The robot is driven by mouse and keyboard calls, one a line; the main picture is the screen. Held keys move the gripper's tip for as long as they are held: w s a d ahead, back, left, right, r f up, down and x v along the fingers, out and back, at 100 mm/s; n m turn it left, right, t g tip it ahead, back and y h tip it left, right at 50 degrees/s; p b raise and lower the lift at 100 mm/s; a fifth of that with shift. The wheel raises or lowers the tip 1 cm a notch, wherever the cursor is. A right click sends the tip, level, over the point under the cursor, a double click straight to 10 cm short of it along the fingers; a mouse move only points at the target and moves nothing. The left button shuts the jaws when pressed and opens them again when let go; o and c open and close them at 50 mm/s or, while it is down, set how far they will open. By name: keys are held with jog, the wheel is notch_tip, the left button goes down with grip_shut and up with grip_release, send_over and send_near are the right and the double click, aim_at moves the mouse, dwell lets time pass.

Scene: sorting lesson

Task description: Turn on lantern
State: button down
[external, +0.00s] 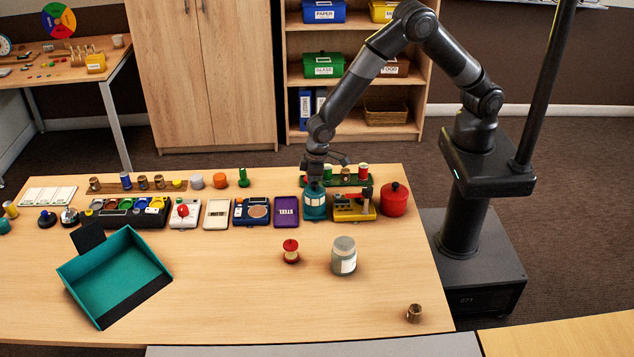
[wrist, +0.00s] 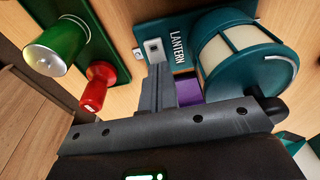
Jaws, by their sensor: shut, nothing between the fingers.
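The lantern (external: 314,204) is teal with pale panels and stands in the back row of the table, right of the middle. A small pale switch plate (wrist: 153,47) is at the end of that base. My gripper (external: 316,180) is shut and empty, pointing down just above or behind the lantern. In the wrist view the shut fingertips (wrist: 158,72) are right by the switch; whether they touch it is unclear. I cannot tell whether the lantern glows.
A green rack (external: 345,182) with several spools stands right behind the lantern.

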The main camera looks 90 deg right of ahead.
jog(key=shift+w+f+g, duration=0.1)
jog(key=shift+f+g, duration=0.15)
jog(key=shift+g, duration=0.05)
jog(key=shift+s+r, duration=0.1)
jog(key=shift+s, duration=0.75)
notch_tip(320, 180, up, 14)
jog(key=s, duration=0.2)
dwell(0.4)
dwell(0.3)
